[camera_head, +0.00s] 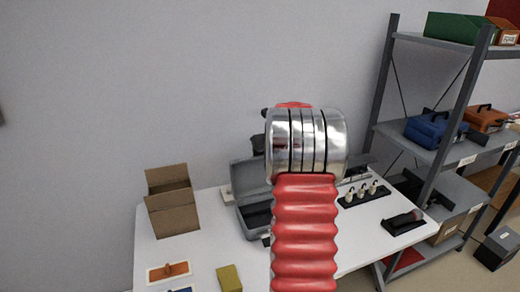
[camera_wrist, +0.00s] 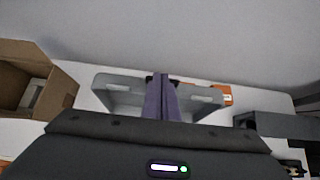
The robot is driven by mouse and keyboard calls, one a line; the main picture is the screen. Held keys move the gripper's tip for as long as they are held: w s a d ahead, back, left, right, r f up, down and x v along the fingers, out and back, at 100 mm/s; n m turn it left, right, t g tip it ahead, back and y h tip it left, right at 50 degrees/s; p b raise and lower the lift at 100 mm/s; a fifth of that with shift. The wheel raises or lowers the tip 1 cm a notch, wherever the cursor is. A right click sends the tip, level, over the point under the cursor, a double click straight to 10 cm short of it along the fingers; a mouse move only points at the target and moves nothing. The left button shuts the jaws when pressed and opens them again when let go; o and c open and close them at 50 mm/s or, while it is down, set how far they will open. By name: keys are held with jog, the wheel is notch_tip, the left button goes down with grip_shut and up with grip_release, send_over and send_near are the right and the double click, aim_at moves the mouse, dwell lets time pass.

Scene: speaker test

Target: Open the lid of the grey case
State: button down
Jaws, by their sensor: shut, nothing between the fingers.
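The grey case (camera_head: 250,222) stands on the white table, partly hidden behind my red and silver arm. Its lid (camera_head: 247,176) is raised at the back, and the dark inside of the case shows on the left. The raised lid also shows in the wrist view (camera_wrist: 205,103), behind my fingers. My gripper (camera_wrist: 162,80) is shut and empty, its two purple-grey fingers together in front of the middle of the lid. I cannot tell whether they touch it. In the head view my fingers are hidden by my arm.
An open cardboard box (camera_head: 173,212) stands left of the case. A black holder with white pieces (camera_head: 363,195) is on the right, near a shelf rack (camera_head: 448,155).

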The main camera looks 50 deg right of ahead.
jog(key=s+a+r, duration=0.2)
jog(key=s+r, duration=0.2)
jog(key=r, duration=0.6)
jog(key=shift+s, duration=0.25)
jog(key=shift+r, duration=0.1)
dwell(0.5)
